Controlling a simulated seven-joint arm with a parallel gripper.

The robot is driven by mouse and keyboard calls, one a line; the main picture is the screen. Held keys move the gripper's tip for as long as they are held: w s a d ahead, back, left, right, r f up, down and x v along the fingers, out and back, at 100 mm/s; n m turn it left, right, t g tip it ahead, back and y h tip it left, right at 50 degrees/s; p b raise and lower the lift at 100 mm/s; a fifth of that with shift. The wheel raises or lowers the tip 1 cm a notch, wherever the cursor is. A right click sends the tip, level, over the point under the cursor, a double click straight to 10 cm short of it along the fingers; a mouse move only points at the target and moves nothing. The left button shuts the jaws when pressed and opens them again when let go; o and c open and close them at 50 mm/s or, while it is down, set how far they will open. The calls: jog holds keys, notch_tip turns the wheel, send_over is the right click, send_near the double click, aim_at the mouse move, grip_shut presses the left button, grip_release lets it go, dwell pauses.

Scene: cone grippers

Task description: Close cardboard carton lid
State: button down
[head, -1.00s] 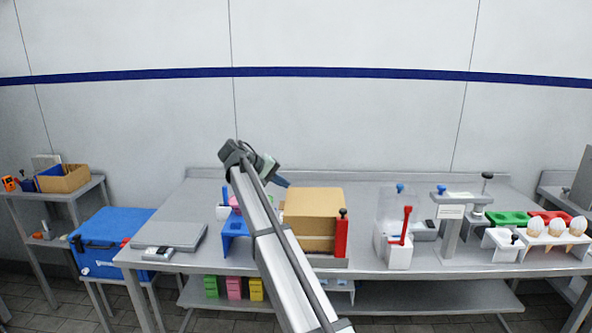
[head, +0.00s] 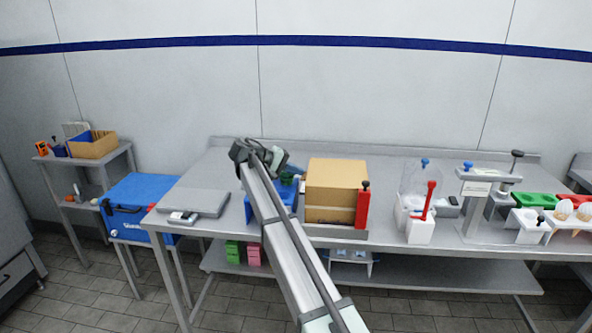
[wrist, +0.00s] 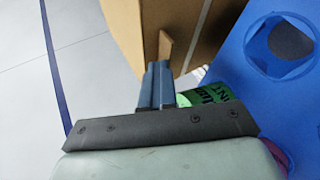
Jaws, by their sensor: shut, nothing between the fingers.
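A tan cardboard carton (head: 330,207) stands on the steel table near the middle in the head view. Its top (head: 338,173) looks flat and covered. In the wrist view the carton's side (wrist: 120,22) fills the upper middle, with a pale tape strip, and a small brown tab (wrist: 165,50) stands out at the fingertips. My gripper (head: 301,173) is at the carton's left side in the head view. Its blue-grey fingers (wrist: 158,70) are shut and empty, with the tips close to the tab. I cannot tell if they touch.
A blue stand with a round hole (wrist: 250,60) and a green-labelled cup (wrist: 207,95) are close beside the fingers. A red post (head: 362,207) stands at the carton's front right corner. A grey flat device (head: 195,202) lies left; white holders (head: 418,228) stand right.

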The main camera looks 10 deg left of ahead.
jog(key=shift+d+f, duration=0.15)
jog(key=shift+f, duration=0.2)
